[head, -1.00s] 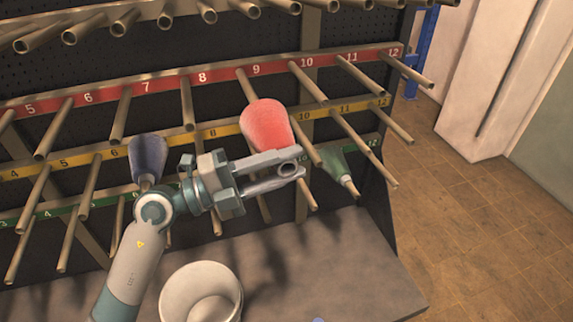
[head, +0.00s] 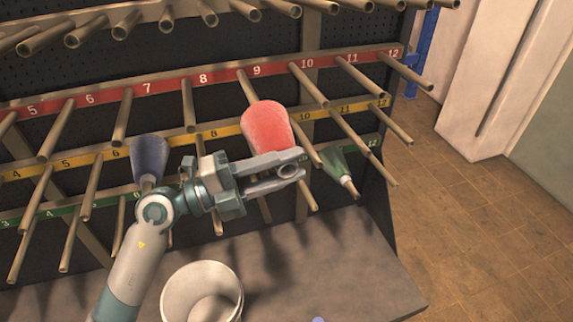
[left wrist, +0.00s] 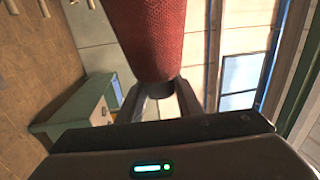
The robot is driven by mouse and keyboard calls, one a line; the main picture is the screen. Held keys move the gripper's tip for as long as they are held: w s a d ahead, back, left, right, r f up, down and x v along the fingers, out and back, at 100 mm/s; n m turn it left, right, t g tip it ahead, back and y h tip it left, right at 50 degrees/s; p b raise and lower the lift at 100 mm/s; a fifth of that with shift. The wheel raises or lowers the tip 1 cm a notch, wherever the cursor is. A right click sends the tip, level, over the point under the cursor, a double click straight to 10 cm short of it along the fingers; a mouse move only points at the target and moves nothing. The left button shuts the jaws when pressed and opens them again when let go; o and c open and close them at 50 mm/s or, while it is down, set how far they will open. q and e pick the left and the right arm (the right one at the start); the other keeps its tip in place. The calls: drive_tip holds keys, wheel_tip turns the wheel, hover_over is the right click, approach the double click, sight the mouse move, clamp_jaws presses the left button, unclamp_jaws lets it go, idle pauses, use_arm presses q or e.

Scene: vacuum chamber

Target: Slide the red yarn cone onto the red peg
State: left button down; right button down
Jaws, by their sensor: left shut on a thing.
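The red yarn cone (head: 267,128) is at peg 9 of the red-labelled row in the head view, its wide end up and toward the rack. My left gripper (head: 290,168) is shut at the cone's lower, narrow end. The left wrist view shows the red cone (left wrist: 150,38) large, its dark narrow tip between my left gripper's fingers (left wrist: 160,98). The red strip (head: 170,82) carries numbered pegs; the peg under number 9 (head: 243,86) runs down behind the cone. Whether the cone is around this peg or in front of it, I cannot tell. My right gripper is out of view.
A dark blue cone (head: 149,157) is on the rack left of my gripper, and a green cone (head: 338,167) hangs to its right. Neighbouring pegs (head: 309,84) stick out close by. A white bucket (head: 202,275) stands below on the grey shelf (head: 340,262).

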use_arm(q)
drive_tip(key=shift+p, duration=0.75)
idle(1.0)
drive_tip(key=shift+w+a, duration=0.1)
drive_tip(key=shift+w, duration=0.1)
idle(0.4)
drive_tip(key=shift+w+a+b, duration=0.2)
drive_tip(key=shift+w+a, duration=0.05)
drive_tip(key=shift+w, duration=0.45)
drive_tip(key=shift+w+a+b, duration=0.15)
drive_tip(key=shift+w+a, duration=0.05)
drive_tip(key=shift+w, duration=0.55)
drive_tip(key=shift+w+a+b, duration=0.2)
drive_tip(key=shift+w+a, duration=0.05)
drive_tip(key=shift+w, duration=0.45)
drive_tip(key=shift+p, duration=0.95)
idle(1.1)
